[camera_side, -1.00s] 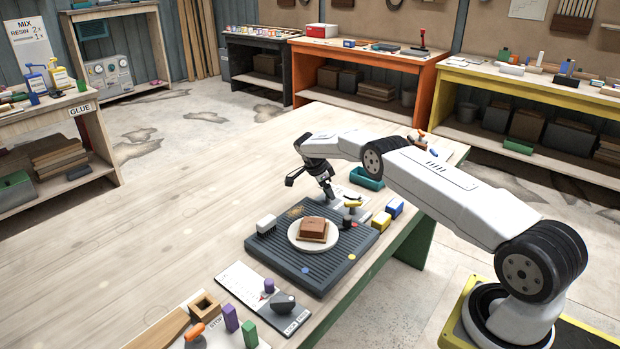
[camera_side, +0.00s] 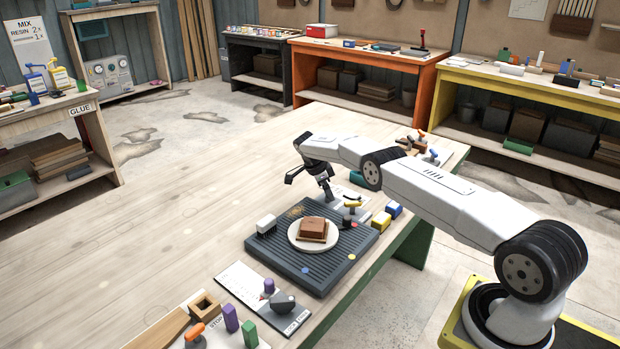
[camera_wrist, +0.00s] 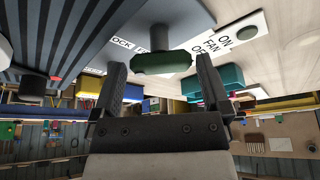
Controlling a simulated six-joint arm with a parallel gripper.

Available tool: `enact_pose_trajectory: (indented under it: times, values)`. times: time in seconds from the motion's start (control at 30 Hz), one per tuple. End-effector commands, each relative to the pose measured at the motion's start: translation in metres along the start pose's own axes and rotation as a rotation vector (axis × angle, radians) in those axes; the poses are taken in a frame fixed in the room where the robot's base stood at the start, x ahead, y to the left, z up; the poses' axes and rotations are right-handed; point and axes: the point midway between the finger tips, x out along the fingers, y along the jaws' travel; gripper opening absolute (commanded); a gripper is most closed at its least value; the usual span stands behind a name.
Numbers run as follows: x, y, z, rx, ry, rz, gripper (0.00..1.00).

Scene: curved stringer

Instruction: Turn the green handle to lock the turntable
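The green handle (camera_wrist: 162,63) shows in the wrist view as a dark green rounded bar on a grey post, between my gripper's fingertips and a little beyond them. My gripper (camera_wrist: 160,85) is open, with clear space between each finger and the handle. In the side view my gripper (camera_side: 329,192) points down near the far edge of the grey ribbed board. The green handle is hidden or too small to tell there. The turntable (camera_side: 294,241) is a pale round plate on the board, carrying a brown block (camera_side: 312,229).
A FAN label (camera_wrist: 220,43) is close to the handle. The table's left side is clear.

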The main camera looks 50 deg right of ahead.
Motion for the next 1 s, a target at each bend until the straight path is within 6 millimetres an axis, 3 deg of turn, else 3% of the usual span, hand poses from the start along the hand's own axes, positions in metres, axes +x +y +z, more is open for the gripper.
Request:
enact_pose_trajectory:
  times: [0.43,1.0]
  values:
    - [-0.009,-0.001,0.0,-0.001,0.0,-0.003,1.0]
    - [-0.073,0.0,0.001,-0.001,-0.001,-0.003,1.0]
